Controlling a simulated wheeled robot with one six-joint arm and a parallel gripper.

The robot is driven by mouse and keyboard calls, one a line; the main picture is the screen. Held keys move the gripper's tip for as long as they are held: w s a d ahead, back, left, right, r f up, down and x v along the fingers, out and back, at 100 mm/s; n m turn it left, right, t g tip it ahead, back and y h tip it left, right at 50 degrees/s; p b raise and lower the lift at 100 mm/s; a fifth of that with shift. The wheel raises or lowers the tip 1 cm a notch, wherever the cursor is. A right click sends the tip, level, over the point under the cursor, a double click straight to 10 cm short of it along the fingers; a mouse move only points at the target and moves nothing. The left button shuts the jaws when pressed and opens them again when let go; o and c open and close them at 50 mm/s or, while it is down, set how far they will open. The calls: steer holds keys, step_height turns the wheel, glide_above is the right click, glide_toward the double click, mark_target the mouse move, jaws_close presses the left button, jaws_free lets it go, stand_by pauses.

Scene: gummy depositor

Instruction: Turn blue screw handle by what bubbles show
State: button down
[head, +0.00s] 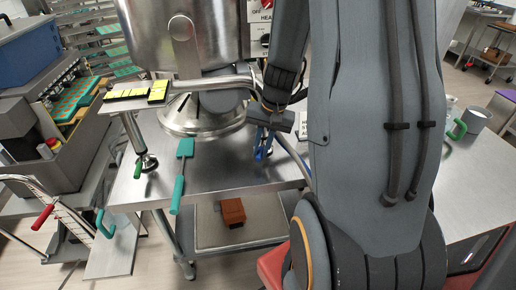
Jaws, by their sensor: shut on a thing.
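The blue screw handle (262,153) shows at the right side of the steel table, below the machine's round base. My gripper (268,135) reaches down to it and is shut on it; the fingers and the upper part of the handle are partly hidden by my wrist. Two yellow-and-black bubble levels (126,94) and (158,91) sit on the bracket at the left of the steel hopper (185,45). Their bubbles are too small to read in the head view. A levelling foot with a green handle (138,168) stands at the left of the table.
A teal spatula (179,185) lies on the steel table (225,172), its handle past the front edge. A reddish-brown block (232,213) sits on the lower shelf. My arm hides much of the right side.

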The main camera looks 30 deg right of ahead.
steer(key=c, duration=1.7)
jaws_free()
steer(key=shift+s+d+r+b, duration=0.2)
steer(key=shift+r, duration=1.1)
steer(key=shift+s+d+r+b, duration=0.15)
steer(key=shift+d+r+b, duration=0.1)
steer(key=shift+r, duration=1.05)
steer(key=shift+s+d+r+b, duration=0.2)
steer(key=shift+r, duration=1.1)
steer(key=shift+a, duration=0.1)
steer(key=shift+s+a+f+n+h+b, duration=0.25)
steer(key=shift+s+a+f+n+b, duration=0.3)
steer(key=shift+s+a+n, duration=1.35)
steer(key=shift+s+a+f+n+h+b, duration=0.1)
steer(key=shift+a+f+n+h+b, duration=0.45)
steer(key=shift+a, duration=2.6)
steer(key=shift+s+a+f+n+b, duration=0.2)
steer(key=shift+s+a+f+n, duration=0.7)
steer(key=shift+a+n, duration=1.2)
